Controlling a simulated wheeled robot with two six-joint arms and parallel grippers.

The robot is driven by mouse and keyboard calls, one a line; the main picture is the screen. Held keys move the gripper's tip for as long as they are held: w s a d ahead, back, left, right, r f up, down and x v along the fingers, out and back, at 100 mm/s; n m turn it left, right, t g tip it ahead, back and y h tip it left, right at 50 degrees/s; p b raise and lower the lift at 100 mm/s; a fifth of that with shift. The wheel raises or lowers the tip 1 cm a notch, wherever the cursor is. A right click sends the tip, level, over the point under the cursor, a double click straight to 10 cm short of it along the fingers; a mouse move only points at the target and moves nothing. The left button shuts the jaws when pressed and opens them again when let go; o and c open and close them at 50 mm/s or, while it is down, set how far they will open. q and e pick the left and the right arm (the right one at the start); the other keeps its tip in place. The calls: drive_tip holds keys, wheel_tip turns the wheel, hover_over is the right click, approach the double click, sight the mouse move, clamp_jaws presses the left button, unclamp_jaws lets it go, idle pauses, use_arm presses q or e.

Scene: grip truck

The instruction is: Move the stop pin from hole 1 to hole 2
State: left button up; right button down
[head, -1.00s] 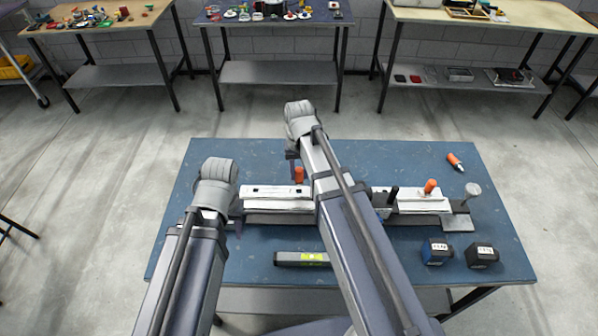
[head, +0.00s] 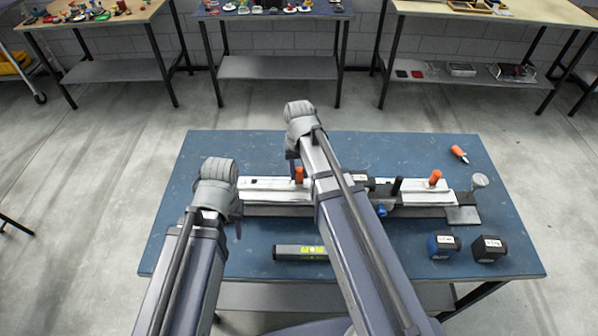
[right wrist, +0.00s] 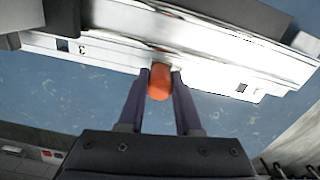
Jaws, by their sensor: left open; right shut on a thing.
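The stop rail (head: 262,197) is a long pale metal bar across the table. It also shows in the right wrist view (right wrist: 112,52), with a dark square hole and the label 3 left of the gripper and another hole at right. My right gripper (right wrist: 160,78) is shut on an orange stop pin (right wrist: 159,86), which touches the rail in that view. This pin also shows in the head view (head: 299,174). Whether it sits in a hole is hidden. My left gripper (head: 238,224) is open at the rail's left end; its fingers are mostly hidden.
A second orange pin (head: 435,178) and a black post (head: 397,186) stand on the assembly's right part. A spirit level (head: 299,252) and two dark blocks (head: 443,245) (head: 487,249) lie in front. An orange-handled tool (head: 459,153) lies behind.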

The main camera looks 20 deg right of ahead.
drive_tip(key=shift+f, duration=0.1)
drive_tip(key=c, duration=0.5)
unclamp_jaws()
wheel_tip(320, 180, up, 8)
drive_tip(key=p, duration=0.8)
drive_tip(key=shift+f, duration=0.1)
drive_tip(key=shift+s, duration=0.1)
drive_tip(key=s+a+n, duration=0.1)
drive_tip(key=s+a, duration=0.2)
drive_tip(key=s, duration=0.1)
drive_tip(key=s+a+n, duration=0.2)
drive_tip(key=s+a, duration=0.2)
drive_tip(key=s, duration=0.1)
drive_tip(key=s+a+n+h, duration=0.1)
drive_tip(key=s+a+n, duration=0.1)
drive_tip(key=s, duration=0.3)
drive_tip(key=shift+s+a, duration=0.1)
drive_tip(key=shift+a, duration=0.65)
